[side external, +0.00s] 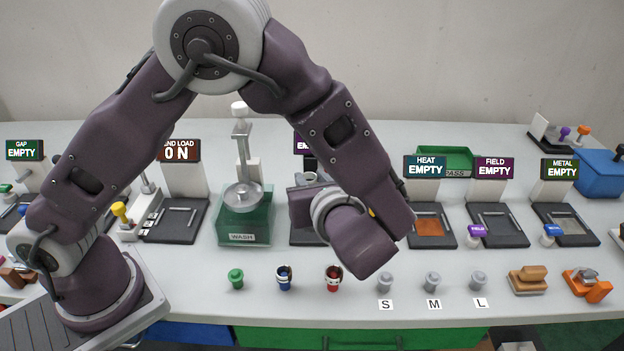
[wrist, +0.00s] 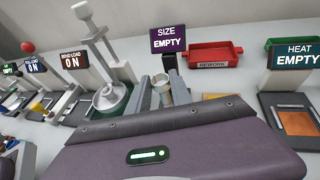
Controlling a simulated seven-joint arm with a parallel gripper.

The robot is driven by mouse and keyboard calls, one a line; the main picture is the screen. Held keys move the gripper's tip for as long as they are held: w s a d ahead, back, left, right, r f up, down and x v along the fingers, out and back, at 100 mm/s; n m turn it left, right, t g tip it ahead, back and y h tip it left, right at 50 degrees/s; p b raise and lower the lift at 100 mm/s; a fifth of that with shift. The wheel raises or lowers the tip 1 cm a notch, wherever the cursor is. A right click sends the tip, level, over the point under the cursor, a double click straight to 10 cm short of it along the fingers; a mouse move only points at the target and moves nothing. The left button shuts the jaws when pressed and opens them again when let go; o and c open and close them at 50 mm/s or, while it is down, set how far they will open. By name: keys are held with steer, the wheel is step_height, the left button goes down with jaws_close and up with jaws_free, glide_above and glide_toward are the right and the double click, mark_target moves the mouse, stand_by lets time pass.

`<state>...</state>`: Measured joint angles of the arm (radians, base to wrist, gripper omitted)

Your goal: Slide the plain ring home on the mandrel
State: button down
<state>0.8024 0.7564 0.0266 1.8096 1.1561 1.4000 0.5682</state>
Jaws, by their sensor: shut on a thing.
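My gripper (wrist: 161,92) is shut on a plain pale metal ring (wrist: 163,89), which sits between its two fingers at the SIZE station in the wrist view. A slim upright metal part, perhaps the mandrel, shows just behind the ring, below the SIZE sign (wrist: 168,39), which reads EMPTY. I cannot tell whether the ring is around that part or in front of it, nor how far down it is. In the side view my forearm and wrist hide the fingers and most of the SIZE station; only a small metal piece (side external: 309,178) shows beside the arm.
The WASH station (side external: 243,226) with its tall post stands left of my wrist, and the HEAT station (side external: 431,228) right. In front stand a green peg (side external: 236,279), blue and red pegs with metal bands, and grey S, M and L pegs. A red REWORK tray (wrist: 214,57) lies behind.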

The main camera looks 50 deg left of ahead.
steer(key=shift+f, duration=2)
steer(key=c, duration=0.6)
jaws_free()
step_height(320, 180, up, 6)
stand_by(0.7)
